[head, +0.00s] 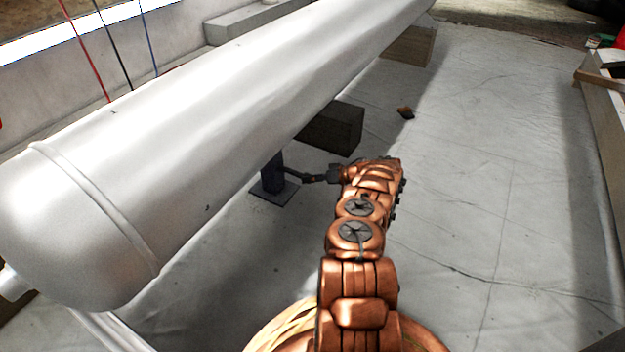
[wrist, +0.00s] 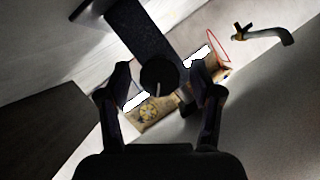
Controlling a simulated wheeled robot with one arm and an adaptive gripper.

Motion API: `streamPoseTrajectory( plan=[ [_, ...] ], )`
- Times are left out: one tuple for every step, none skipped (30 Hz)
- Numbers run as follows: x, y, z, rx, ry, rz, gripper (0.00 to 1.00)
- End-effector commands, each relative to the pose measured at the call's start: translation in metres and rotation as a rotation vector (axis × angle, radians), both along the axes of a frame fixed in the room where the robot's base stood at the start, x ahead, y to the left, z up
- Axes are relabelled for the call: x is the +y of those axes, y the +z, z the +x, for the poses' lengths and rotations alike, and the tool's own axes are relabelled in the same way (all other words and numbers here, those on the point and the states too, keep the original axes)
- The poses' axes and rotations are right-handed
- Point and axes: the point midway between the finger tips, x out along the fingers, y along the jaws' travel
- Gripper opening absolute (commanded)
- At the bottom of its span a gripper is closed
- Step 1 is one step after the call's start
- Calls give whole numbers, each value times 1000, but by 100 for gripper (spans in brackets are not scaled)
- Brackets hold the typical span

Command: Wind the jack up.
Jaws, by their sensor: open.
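The jack (head: 271,178) is a dark post on a flat square plate on the floor, beside and partly behind the large pale tank (head: 215,105). Its top is hidden by the tank in the head view. In the wrist view the jack's dark post (wrist: 140,30) slants from upper left. A round dark knob (wrist: 158,73) with a pale mark shows at the post's near end. My gripper (head: 308,178) reaches in from the right, close to the post. In the wrist view my gripper (wrist: 162,80) is open, its fingers on either side of the knob; contact cannot be told.
A dark block (head: 333,130) stands under the tank behind my gripper, and a wooden block (head: 408,47) supports it farther back. A small orange-brown object (head: 405,112) lies on the sheet. A bent spout-like thing (wrist: 268,34) shows in the wrist view. The sheeted floor right of my arm is clear.

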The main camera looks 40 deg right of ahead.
Motion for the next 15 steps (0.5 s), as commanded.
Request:
streamPoseTrajectory(
  plan=[
    [0, 1, 0, -1, 0, -2, 65],
    [0, 2, 0, -2, 0, -5, 65],
    [0, 3, 0, -4, 0, -13, 65],
    [0, 4, 0, -7, 0, -20, 65],
    [0, 6, 0, -10, -1, -31, 65],
    [1, 7, 0, -15, -2, -47, 65],
    [1, 7, 1, -18, -1, -60, 65],
    [1, 7, 1, -22, -1, -71, 65],
    [1, 7, 1, -26, -1, -89, 65],
    [1, 7, 0, -29, -1, -101, 65],
    [1, 6, 0, -31, 0, -113, 65],
    [1, 6, 0, -38, -1, -130, 65],
    [2, 6, 0, -41, 0, -141, 65],
    [2, 6, 0, -46, -1, -154, 65],
    [2, 6, 0, -51, 0, -170, 65]
  ],
)
